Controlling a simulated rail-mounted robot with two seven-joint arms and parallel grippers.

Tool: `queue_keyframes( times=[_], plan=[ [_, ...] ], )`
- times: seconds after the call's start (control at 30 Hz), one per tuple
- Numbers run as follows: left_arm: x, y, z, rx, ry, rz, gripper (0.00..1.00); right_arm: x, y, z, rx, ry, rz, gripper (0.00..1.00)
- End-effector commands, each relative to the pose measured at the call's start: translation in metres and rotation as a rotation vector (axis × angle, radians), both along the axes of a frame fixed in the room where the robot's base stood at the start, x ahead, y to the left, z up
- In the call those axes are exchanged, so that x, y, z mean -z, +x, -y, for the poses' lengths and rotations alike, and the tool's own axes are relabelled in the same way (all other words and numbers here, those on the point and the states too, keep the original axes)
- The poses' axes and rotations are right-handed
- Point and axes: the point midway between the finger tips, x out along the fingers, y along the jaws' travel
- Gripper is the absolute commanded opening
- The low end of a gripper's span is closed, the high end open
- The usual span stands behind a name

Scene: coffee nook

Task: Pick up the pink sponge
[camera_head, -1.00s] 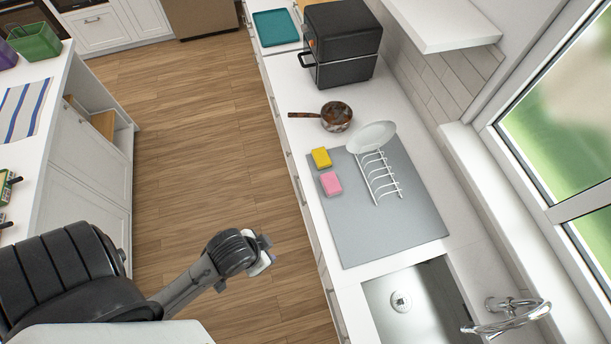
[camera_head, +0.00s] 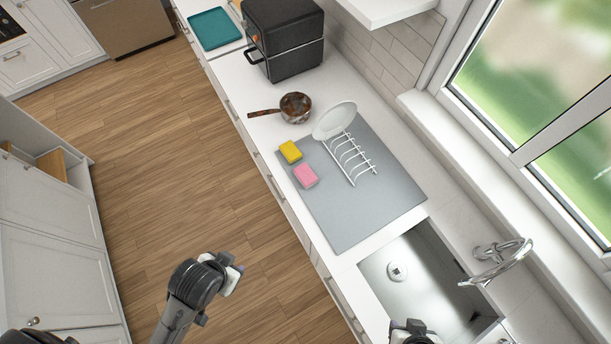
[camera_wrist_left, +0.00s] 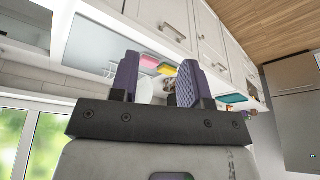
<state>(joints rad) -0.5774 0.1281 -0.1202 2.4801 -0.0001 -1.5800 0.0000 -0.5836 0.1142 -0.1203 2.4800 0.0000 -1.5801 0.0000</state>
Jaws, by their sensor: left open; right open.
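The pink sponge (camera_head: 305,175) lies on the grey mat near the counter's floor-side edge, just below the yellow sponge (camera_head: 290,151). It also shows in the left wrist view (camera_wrist_left: 149,61), between and beyond the fingers. My left gripper (camera_head: 237,272) is over the floor, left of the counter and well short of the sponge. Its fingers stand apart and empty in the left wrist view (camera_wrist_left: 159,62). My right gripper (camera_head: 411,326) shows at the bottom edge, by the sink and apart from the sponge; it is open, with much of it cut off by the frame.
The grey mat (camera_head: 365,222) also holds a white dish rack (camera_head: 352,160) with a plate (camera_head: 335,120). A brown pan (camera_head: 295,107) and a black oven-like appliance (camera_head: 285,45) stand behind. The sink (camera_head: 399,270) and tap (camera_head: 497,262) are nearer. The mat's near part is clear.

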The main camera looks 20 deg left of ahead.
Motion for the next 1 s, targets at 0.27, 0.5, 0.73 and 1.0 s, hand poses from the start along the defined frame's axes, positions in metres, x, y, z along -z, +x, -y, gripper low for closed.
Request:
queue_keyframes(
  times=[0.27, 0.5, 0.73, 1.0],
  plan=[
    [0.0002, -0.0007, 0.0007, -0.001, -0.002, -0.001, 0.43, -0.0005, 0.0011, 0.0001, 0.0, -0.001, 0.002, 0.43],
    [0.0001, -0.0009, 0.0033, -0.008, -0.012, -0.002, 0.65, -0.0004, 0.0013, 0.0017, -0.003, -0.006, 0.003, 0.43],
    [0.0001, -0.0009, 0.004, -0.009, -0.014, -0.002, 0.87, -0.0003, 0.0013, 0.0032, -0.007, -0.011, 0.004, 0.43],
    [0.0007, -0.0013, 0.0015, -0.003, -0.006, -0.004, 0.94, -0.0003, 0.0015, 0.0028, -0.006, -0.01, 0.003, 0.43]
  ],
)
